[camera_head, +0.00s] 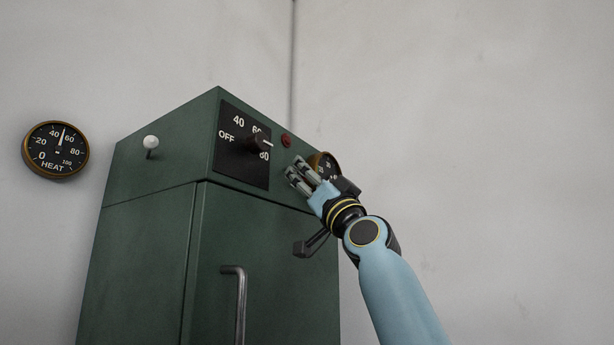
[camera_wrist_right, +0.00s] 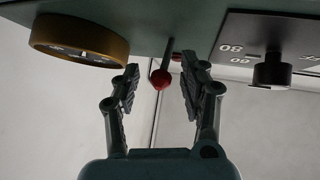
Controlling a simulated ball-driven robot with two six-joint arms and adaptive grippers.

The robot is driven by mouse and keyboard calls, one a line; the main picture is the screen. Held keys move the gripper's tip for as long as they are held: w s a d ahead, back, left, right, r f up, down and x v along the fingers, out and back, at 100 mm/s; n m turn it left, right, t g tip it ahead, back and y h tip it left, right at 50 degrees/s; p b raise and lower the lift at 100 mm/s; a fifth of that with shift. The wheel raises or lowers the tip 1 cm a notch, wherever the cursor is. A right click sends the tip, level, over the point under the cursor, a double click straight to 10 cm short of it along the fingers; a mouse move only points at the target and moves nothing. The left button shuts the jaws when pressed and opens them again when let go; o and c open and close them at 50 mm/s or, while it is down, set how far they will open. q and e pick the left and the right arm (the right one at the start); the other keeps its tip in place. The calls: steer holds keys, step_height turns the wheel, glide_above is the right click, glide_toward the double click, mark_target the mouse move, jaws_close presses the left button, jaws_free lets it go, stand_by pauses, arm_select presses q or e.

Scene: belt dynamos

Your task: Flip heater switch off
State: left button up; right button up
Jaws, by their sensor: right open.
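A red ball-tipped lever (camera_wrist_right: 161,79) shows in the right wrist view on the green cabinet's panel, its thin stem (camera_wrist_right: 168,52) running to the panel. In the head view a dark red knob (camera_head: 286,140), seemingly the same lever's ball, sits between the dial and the gauge. My right gripper (camera_head: 292,168) is at the panel's right side, just below that knob. In the right wrist view its open fingers (camera_wrist_right: 159,88) stand on either side of the red ball, with gaps showing. Whether that lever is the heater switch cannot be read from a label. My left gripper is out of view.
The green cabinet (camera_head: 140,250) carries a black dial (camera_head: 258,143) marked OFF to 80, a white ball-tipped lever (camera_head: 151,142) and a brass-rimmed gauge (camera_wrist_right: 79,40) close to my fingers. A HEAT gauge (camera_head: 56,149) hangs on the wall. A door handle (camera_head: 240,300) projects below.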

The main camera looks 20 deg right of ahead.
steer(key=v, duration=1.1)
steer(key=shift+s, duration=0.2)
steer(key=shift+f, duration=0.15)
